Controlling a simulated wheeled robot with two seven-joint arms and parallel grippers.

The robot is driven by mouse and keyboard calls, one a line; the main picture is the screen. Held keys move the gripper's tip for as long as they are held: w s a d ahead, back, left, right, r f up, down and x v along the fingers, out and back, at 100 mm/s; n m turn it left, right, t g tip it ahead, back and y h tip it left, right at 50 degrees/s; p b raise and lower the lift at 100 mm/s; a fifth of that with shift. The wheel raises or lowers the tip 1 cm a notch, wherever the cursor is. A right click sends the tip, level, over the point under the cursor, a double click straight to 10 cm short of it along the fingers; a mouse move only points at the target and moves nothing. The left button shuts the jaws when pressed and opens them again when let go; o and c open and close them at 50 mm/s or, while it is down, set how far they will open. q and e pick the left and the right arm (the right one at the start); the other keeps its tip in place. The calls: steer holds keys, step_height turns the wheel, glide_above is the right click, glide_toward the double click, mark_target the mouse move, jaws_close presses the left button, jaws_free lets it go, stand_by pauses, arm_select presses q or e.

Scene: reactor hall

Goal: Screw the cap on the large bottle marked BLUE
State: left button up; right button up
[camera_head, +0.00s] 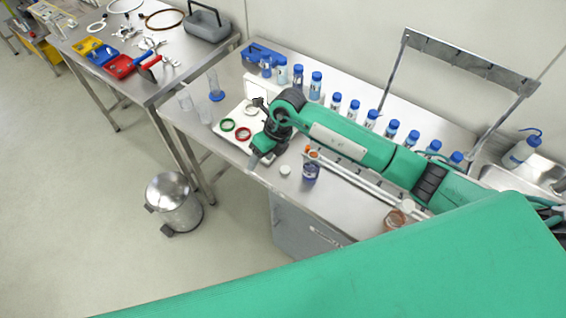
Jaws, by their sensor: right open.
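A bottle with dark blue-violet contents or label (310,173) stands upright near the front edge of the steel bench (236,165). A small round white piece, which looks like a cap (285,170), lies on the bench just left of this bottle. My right gripper (256,160) is open, pointing down over the bench's front edge, left of the white piece and apart from it. Whether anything is between its fingers is hard to see. My left gripper is not in view.
Several blue-capped bottles (336,101) stand in a row behind my right arm. A steel bin (173,203) stands on the floor. A metal frame (470,65) rises behind.

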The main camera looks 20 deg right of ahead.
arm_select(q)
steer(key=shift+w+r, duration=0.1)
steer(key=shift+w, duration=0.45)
arm_select(e)
steer(key=w+d+h, duration=0.3)
steer(key=d+h, duration=0.1)
steer(key=d, duration=0.4)
steer(key=shift+w+r, duration=0.15)
steer(key=shift+w, duration=0.1)
steer(key=shift+d, duration=0.1)
steer(key=b, duration=0.5)
glide_above(285, 169)
steer(key=f, duration=0.8)
steer(key=shift+s+d, duration=0.1)
steer(key=shift+d, duration=0.1)
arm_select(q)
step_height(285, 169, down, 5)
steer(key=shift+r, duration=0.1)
arm_select(e)
steer(key=shift+f, duration=0.35)
steer(key=f+b, duration=0.2)
steer(key=f, duration=0.3)
steer(key=shift+a+f+b, duration=0.15)
steer(key=shift+a+b, duration=0.05)
steer(key=shift+b, duration=0.15)
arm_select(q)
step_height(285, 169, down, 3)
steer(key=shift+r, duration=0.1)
